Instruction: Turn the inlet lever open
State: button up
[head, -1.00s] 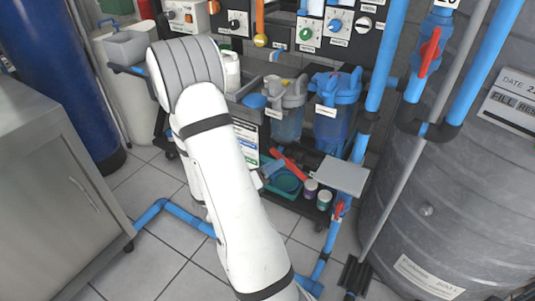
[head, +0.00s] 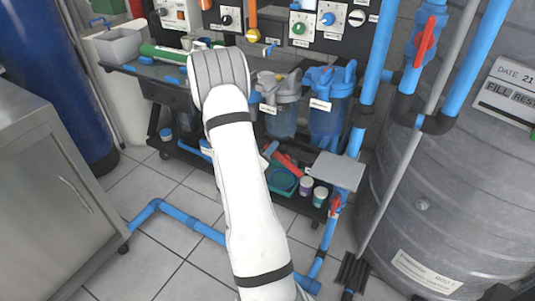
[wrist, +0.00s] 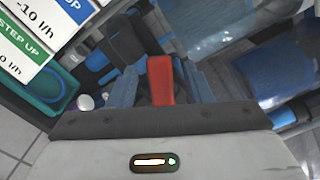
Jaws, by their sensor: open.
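A red, flat lever-like bar (wrist: 160,80) stands upright in the middle of the wrist view. It lies between the two blue-grey fingers of my open gripper (wrist: 160,88), with a gap on each side. Whether it touches anything or is the inlet lever, I cannot tell for sure. In the head view my white arm hides my gripper and this spot. Two other red levers show there: one on the thick blue pipe valve (head: 426,45) at upper right, and a small one (head: 336,206) low on the blue pipe.
Below are a teal tray (head: 282,181), a red-handled tool (head: 287,164) and small jars (head: 320,196). A grey tank (head: 450,190) stands right, a steel cabinet (head: 50,190) left.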

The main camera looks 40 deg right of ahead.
jog(key=shift+c, duration=0.2)
grip_shut()
dwell(0.3)
